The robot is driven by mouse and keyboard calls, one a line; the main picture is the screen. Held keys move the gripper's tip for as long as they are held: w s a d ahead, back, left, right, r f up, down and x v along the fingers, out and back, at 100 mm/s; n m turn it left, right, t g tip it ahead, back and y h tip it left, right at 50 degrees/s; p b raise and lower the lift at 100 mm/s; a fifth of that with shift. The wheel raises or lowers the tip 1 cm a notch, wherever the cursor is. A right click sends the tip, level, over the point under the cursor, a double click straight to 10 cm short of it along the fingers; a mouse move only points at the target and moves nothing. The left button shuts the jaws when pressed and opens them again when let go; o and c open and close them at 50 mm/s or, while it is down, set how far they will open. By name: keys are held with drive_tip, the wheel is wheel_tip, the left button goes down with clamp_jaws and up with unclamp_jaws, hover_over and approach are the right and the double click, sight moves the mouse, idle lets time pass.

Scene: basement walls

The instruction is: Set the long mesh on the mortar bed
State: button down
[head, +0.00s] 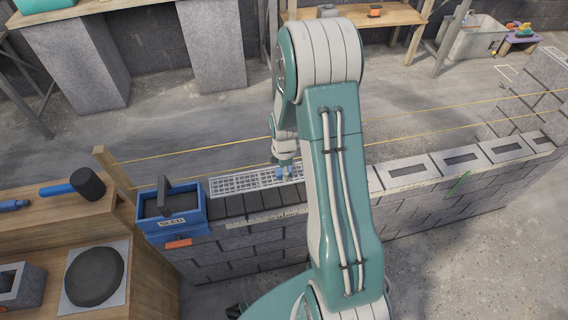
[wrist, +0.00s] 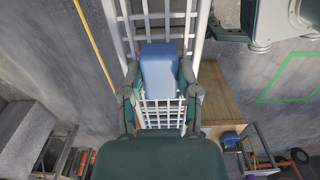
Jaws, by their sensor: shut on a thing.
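The long mesh (head: 238,184) is a white grid strip lying lengthwise along the wall in the head view. It appears just behind the dark mortar bed (head: 258,203) on the wall top. My gripper (head: 285,172) is at the mesh's right visible part, partly hidden by my arm. In the wrist view my gripper (wrist: 160,88) is shut on a blue block-shaped grip (wrist: 160,68) on the mesh, whose white rails (wrist: 202,25) run away from me. Floor shows through the mesh there. The gap between mesh and bed cannot be judged, and my arm hides the mesh's right end.
A blue box (head: 158,224) marked SLED stands on the wall at the bed's left end. Pale blocks with dark centres (head: 462,160) continue the wall at right. Yellow strings (head: 190,153) run along behind the wall. A wooden bench (head: 150,265) stands at front left.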

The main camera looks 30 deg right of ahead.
sight(285, 194)
drive_tip(key=shift+f, duration=5.05)
drive_tip(key=shift+s+d, duration=0.1)
drive_tip(key=shift+f, duration=0.4)
drive_tip(key=shift+c, duration=1.3)
unclamp_jaws()
